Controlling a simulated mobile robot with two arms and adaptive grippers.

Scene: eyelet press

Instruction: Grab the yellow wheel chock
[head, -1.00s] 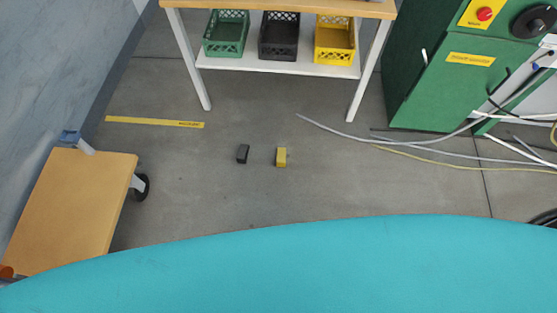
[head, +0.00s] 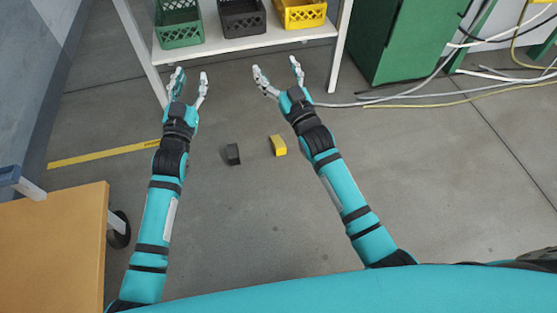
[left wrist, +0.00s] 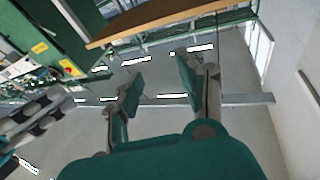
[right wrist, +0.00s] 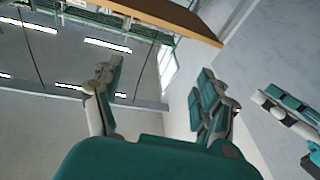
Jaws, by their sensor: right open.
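The yellow wheel chock (head: 278,145) lies on the grey floor in the head view, between my two forearms and close to the right one. A dark chock-like block (head: 233,154) lies just left of it, apart from it. My left gripper (head: 188,84) is open and empty, further up the picture near the shelf's left leg. My right gripper (head: 277,78) is open and empty, above and beyond the yellow chock in the picture, not touching it. Both grippers show open in their wrist views (left wrist: 150,82) (right wrist: 160,85). Neither wrist view shows the chock.
A white-legged shelf (head: 240,40) holds a green crate (head: 180,30), a black crate (head: 243,24) and a yellow crate (head: 300,14). A wooden-topped cart (head: 50,250) stands at left. Cables (head: 400,100) lie by the green cabinet (head: 405,40). Floor around the chocks is clear.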

